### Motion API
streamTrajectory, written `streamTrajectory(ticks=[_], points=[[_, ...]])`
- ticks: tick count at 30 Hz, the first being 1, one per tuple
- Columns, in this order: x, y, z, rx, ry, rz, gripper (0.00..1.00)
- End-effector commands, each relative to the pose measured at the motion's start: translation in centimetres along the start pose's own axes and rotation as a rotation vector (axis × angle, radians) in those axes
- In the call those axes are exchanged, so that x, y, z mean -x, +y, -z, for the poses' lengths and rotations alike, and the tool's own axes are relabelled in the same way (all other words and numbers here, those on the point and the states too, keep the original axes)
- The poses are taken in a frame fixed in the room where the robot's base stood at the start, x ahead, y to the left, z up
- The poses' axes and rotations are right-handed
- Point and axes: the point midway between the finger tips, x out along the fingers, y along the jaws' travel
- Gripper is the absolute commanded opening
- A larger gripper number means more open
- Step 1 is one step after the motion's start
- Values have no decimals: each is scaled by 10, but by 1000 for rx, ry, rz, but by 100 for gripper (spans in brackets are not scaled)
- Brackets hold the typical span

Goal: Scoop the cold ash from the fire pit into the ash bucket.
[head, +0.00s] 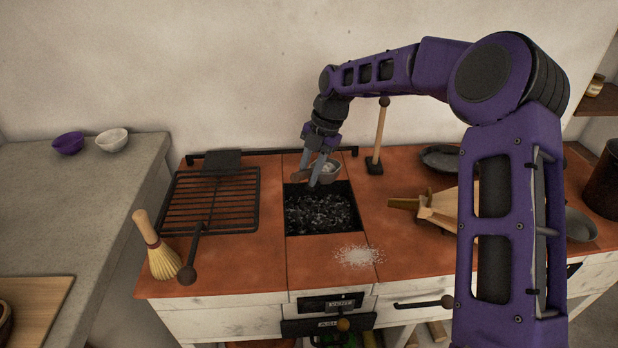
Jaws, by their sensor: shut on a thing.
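The fire pit (320,214) is a square dark opening in the orange-tiled hearth top, holding black and grey chunks. My gripper (317,172) is above its back edge, shut on the brown handle of a small scoop. The grey scoop bowl (329,173) shows just right of the fingers with pale ash in it. The fingers partly hide the scoop. A pile of pale ash (358,256) lies on the tiles in front of the pit. A dark brown bucket-like vessel (605,185) is cut off at the right edge; I cannot tell whether it is the ash bucket.
A black grate (209,200) lies left of the pit, with a straw brush (160,255) in front. A wooden-handled tool (379,140) stands behind. Bellows (438,206) and a dark pan (440,157) lie right, partly behind my arm. Two bowls stand on the left counter (60,210).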

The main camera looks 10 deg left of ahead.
Motion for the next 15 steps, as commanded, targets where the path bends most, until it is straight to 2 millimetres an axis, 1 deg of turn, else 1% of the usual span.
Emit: streamTrajectory(ticks=[1,15], points=[[7,2,1,5,-18,-2,0],[52,11,10,35,-164,-11,0]])
